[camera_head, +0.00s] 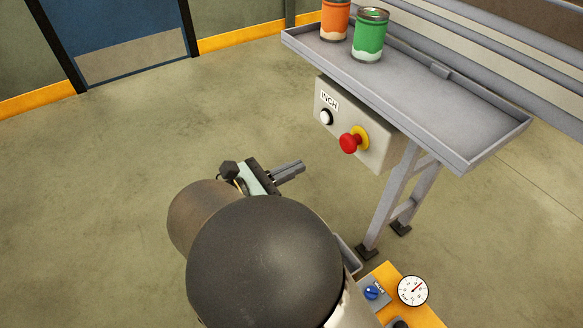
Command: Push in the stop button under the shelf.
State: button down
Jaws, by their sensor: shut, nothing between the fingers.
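The stop button (349,143) is a red mushroom head on a yellow collar. It sits on a light grey control box (376,149) under the grey shelf (470,131). Beside it on the box, to the left, is a white button (326,117) with an "INCH" label above it. My gripper (300,166) is shut and empty, with its fingers pointing right. In the picture it is below and left of the stop button, apart from it. My arm hides part of the floor and the gripper's rear.
An orange can (335,19) and a green can (370,36) stand on the shelf. A grey shelf leg (392,196) stands right of my gripper. A gauge (413,291) and a blue valve knob (371,292) are at the lower right. Floor at left is clear.

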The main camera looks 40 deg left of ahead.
aim_at(344, 144)
jog(key=b+x, duration=0.1)
jog(key=x, duration=0.9)
jog(key=shift+w+d, duration=0.1)
jog(key=shift+w, duration=0.2)
jog(key=shift+r, duration=0.1)
